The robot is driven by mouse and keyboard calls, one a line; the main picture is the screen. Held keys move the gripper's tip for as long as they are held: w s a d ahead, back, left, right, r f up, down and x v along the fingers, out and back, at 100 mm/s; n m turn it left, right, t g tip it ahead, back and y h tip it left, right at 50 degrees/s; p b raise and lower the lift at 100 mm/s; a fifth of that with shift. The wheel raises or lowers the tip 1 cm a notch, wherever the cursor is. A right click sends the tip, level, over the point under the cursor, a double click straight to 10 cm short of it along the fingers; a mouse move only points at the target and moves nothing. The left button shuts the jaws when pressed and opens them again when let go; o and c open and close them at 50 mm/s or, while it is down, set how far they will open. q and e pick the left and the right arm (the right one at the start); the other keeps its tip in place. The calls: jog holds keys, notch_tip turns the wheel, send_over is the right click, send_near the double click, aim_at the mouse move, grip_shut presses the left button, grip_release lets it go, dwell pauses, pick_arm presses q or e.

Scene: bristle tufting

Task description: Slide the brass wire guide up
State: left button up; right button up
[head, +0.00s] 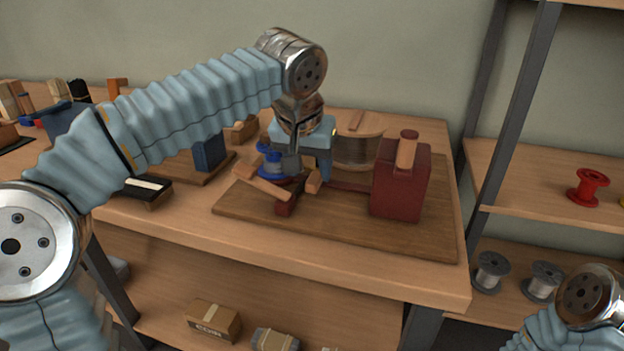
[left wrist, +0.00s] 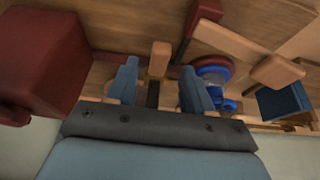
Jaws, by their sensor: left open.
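My left gripper (head: 306,165) is open over the wooden base board, pointing down beside a dark red bar. In the left wrist view its two blue fingers (left wrist: 158,84) stand apart, one on each side of a small tan block (left wrist: 160,58) with a dark strip below it. This block may be the brass wire guide; I cannot tell its material. I see no finger touching it. In the head view a small tan block (head: 313,182) shows just below the fingers, and the gripper hides part of the area. My right gripper is out of view; only part of my right arm shows.
A dark red box (head: 390,192) with a wooden handle stands right of the gripper on the board (head: 340,226). The board's front right is clear.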

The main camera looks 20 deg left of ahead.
aim_at(313, 180)
pick_arm(q)
jog(key=shift+x, duration=1.55)
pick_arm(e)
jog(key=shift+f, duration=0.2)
pick_arm(q)
jog(key=shift+c, duration=0.5)
